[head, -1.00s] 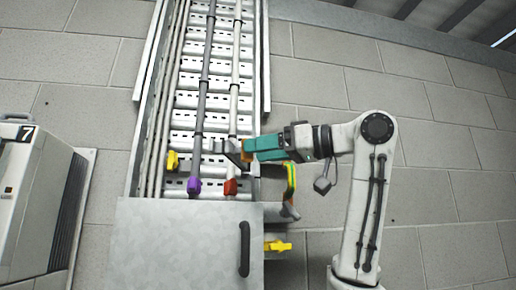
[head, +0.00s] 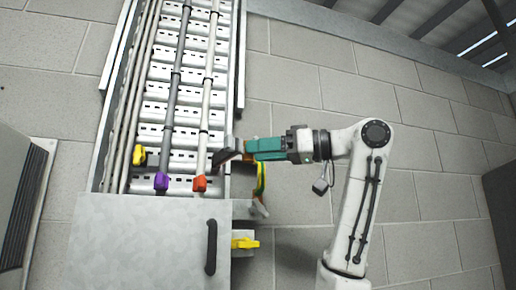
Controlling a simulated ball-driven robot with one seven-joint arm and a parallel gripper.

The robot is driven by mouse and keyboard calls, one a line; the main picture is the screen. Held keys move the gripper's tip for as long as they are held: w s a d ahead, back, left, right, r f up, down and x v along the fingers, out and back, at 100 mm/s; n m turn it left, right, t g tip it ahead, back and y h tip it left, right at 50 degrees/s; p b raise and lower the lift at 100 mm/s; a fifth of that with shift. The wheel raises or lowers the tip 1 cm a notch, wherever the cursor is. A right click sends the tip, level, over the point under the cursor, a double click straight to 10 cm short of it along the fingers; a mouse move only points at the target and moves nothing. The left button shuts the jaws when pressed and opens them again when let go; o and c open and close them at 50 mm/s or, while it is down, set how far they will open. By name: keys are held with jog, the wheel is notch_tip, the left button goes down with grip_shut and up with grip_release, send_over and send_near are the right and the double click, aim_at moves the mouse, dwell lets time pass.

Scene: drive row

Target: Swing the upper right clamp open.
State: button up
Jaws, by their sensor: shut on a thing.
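My gripper (head: 229,150), with a teal body and dark grey fingers, reaches in from the right over the right edge of the cable tray (head: 238,88). It is shut on what seems to be the upper right clamp, beside the white cable (head: 207,112). The fingers hide most of the clamp, so I cannot tell its angle. The white cable ends in an orange-red plug (head: 199,184) just below and left of the fingers. A grey cable (head: 173,90) with a purple plug (head: 161,182) runs to its left.
A metal box (head: 135,243) with a black handle (head: 211,247) stands below the tray. A yellow part (head: 245,243) sticks out at its right. A yellow-green strip (head: 261,178) hangs below my gripper. A yellow plug (head: 139,155) is at left. A grey cabinet (head: 22,200) stands far left.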

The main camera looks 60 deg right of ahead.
jog(key=shift+o, duration=0.2)
jog(key=shift+s+d+f, duration=0.15)
jog(key=shift+s+d, duration=0.1)
jog(key=shift+d, duration=0.3)
jog(key=shift+s+d+f, duration=0.1)
jog(key=shift+s+d, duration=0.15)
jog(key=shift+d, duration=0.25)
jog(key=shift+s+d+p, duration=0.15)
jog(key=shift+s+d, duration=0.1)
jog(key=shift+d, duration=0.2)
jog(key=shift+s+d+p, duration=0.15)
jog(key=shift+s+d, duration=0.05)
jog(key=shift+d, duration=0.25)
jog(key=shift+c, duration=0.2)
jog(key=shift+s+d, duration=0.1)
jog(key=shift+s, duration=0.3)
jog(key=shift+r, duration=0.1)
jog(key=shift+s, duration=0.1)
jog(key=b+v, duration=0.3)
jog(key=v, duration=0.7)
jog(key=shift+s, duration=0.3)
jog(key=shift+c, duration=0.4)
